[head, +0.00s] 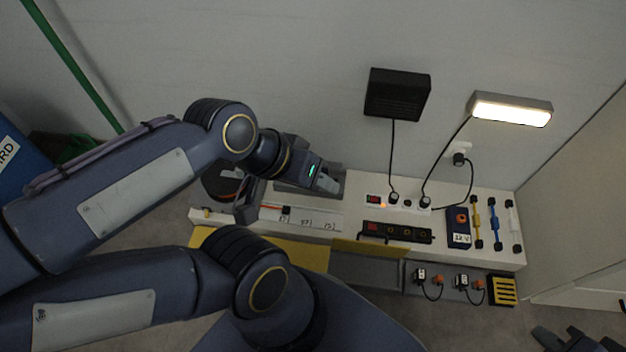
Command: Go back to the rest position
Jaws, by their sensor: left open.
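My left gripper (287,196) is open above the left part of a white bench panel (350,188). I see nothing between the fingers. Whether the fingers touch the panel cannot be told. A dark part that looks like my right gripper (575,341) shows at the bottom right edge, cut off by the frame.
The panel carries sockets, plugs, a dark blue box marked 12 V (458,228) and several coloured fuse-like parts. A lit lamp (510,109) and a black box (397,95) are on the wall, with cables hanging down. A yellow flap (372,249) is at the panel's front.

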